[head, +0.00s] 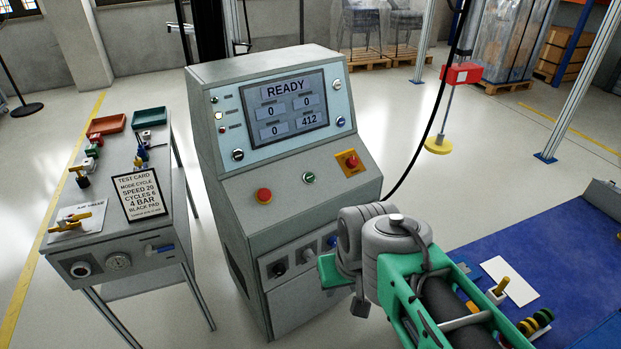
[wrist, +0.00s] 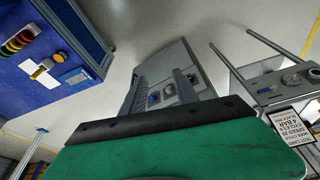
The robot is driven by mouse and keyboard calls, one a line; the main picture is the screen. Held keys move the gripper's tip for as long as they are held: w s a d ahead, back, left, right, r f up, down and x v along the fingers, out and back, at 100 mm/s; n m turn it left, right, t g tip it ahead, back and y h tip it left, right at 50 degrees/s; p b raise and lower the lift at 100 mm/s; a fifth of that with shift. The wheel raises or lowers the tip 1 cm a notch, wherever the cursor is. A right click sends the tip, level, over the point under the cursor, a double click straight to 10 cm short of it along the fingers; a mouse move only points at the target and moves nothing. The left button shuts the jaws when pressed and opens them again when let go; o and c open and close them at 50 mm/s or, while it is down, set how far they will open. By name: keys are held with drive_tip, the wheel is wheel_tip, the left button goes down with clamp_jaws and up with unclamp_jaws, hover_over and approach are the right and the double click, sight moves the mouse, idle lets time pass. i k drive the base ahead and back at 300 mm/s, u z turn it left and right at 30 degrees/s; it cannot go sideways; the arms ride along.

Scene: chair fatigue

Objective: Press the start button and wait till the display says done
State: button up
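The grey console stands in the middle of the head view. Its display (head: 291,105) reads READY, with boxes showing 0, 0, 0 and 412. A small green button (head: 309,177) sits on the sloped panel below, between a red mushroom button (head: 264,195) and a red knob on a yellow plate (head: 351,161). I cannot read a label on the green button. My gripper is low in front of the console, below the sloped panel, and its fingers are mostly hidden in the head view. In the wrist view its two grey fingers (wrist: 160,80) are apart and empty, with the console's lower front behind them.
A side table (head: 115,215) with a test card (head: 142,193), trays and valves stands left of the console. A blue-topped bench (head: 560,265) lies at right. A black cable (head: 428,140) hangs right of the console. Knobs (head: 278,269) sit on the console's lower front.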

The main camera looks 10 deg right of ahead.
sight(309, 177)
drive_tip(key=k, duration=0.65)
drive_tip(key=u, duration=0.3)
drive_tip(key=i, duration=1.2)
drive_tip(key=u, duration=0.55)
